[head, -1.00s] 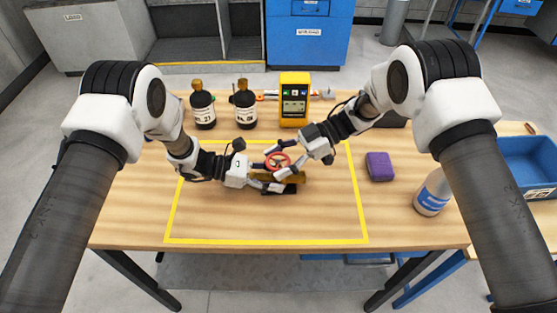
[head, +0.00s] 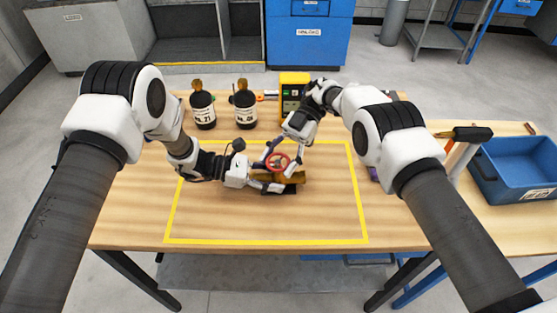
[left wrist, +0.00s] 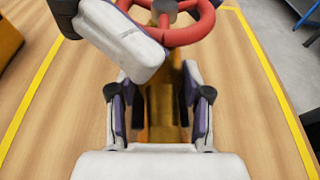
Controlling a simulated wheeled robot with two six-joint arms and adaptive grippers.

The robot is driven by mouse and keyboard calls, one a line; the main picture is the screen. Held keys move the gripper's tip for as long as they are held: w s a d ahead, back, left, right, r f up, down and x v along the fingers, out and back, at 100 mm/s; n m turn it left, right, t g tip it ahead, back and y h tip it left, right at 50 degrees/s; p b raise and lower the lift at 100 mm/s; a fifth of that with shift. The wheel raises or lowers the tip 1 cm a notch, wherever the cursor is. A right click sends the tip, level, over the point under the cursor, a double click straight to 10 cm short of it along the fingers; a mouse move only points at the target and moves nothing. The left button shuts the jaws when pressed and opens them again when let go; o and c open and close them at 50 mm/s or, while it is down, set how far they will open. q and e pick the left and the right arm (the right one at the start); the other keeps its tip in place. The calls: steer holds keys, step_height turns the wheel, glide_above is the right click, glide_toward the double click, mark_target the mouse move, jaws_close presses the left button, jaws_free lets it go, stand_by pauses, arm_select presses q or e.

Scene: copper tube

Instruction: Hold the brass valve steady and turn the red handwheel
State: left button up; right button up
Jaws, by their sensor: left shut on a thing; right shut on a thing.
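The brass valve (head: 292,180) lies on a dark base inside the yellow outline on the table; it also shows in the left wrist view (left wrist: 163,118). My left gripper (head: 268,182) is shut on its body from the left, and its fingers (left wrist: 160,105) stand on both sides of it. The red handwheel (head: 278,162) sits on top of the valve, and part of its rim shows in the left wrist view (left wrist: 195,30). My right gripper (head: 280,157) reaches down from the upper right and is shut on the handwheel. One of its fingers covers part of the rim in the left wrist view.
A yellow device (head: 293,85) is partly behind my right arm. A hammer (head: 466,140) and a blue bin (head: 520,170) are at the right. The front of the outlined area is clear.

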mark_target(278, 161)
stand_by(0.3)
steer(key=o, duration=1.2)
step_height(278, 161, up, 10)
steer(key=shift+r, duration=0.1)
arm_select(q)
steer(key=o, duration=0.9)
steer(key=shift+o, duration=0.2)
